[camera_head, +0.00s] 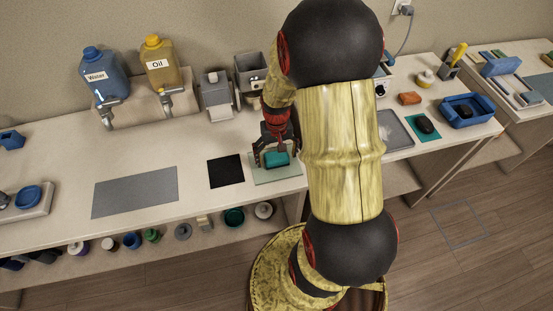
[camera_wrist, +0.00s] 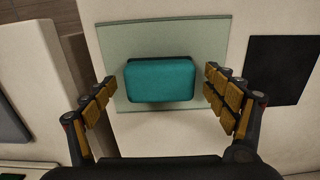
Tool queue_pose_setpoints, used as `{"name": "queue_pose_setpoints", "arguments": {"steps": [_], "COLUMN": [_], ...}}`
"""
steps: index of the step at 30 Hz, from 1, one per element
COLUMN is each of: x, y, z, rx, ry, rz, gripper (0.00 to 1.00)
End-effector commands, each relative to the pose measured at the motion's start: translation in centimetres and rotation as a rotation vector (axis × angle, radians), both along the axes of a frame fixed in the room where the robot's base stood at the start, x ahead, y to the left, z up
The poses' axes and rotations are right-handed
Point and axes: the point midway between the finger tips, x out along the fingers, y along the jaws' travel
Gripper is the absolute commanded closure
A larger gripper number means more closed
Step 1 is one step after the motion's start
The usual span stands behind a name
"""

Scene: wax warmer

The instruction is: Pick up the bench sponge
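The bench sponge (camera_head: 277,159) is a teal block with rounded corners. It lies on a pale green mat (camera_head: 289,174) on the workbench. In the wrist view the sponge (camera_wrist: 160,79) sits on the mat (camera_wrist: 214,38) between my fingers, toward the far side of them. My gripper (camera_head: 272,160) points down over the sponge in the head view. In the wrist view my gripper (camera_wrist: 160,98) is open, with a gap between each finger and the sponge.
A black square mat (camera_head: 226,171) lies just left of the green mat, with a grey mat (camera_head: 135,192) farther left. Blue Water (camera_head: 103,74) and yellow Oil (camera_head: 159,63) containers stand behind. My arm hides part of the bench. Several small items sit on the shelf below.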

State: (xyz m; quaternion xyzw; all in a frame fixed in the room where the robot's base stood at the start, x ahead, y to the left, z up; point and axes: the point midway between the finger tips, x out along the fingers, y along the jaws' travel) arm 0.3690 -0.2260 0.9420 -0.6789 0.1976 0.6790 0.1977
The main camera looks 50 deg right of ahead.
Motion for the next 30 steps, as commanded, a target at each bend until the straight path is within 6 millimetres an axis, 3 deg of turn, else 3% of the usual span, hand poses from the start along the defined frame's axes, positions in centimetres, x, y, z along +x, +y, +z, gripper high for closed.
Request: {"name": "queue_pose_setpoints", "arguments": {"steps": [19,30], "x": [0.0,0.03], "y": [0.0,-0.03], "z": [0.03,0.49], "rx": [0.0,-0.001], "ry": [0.0,-0.001], "rz": [0.0,0.0], "gripper": [0.52,0.54]}}
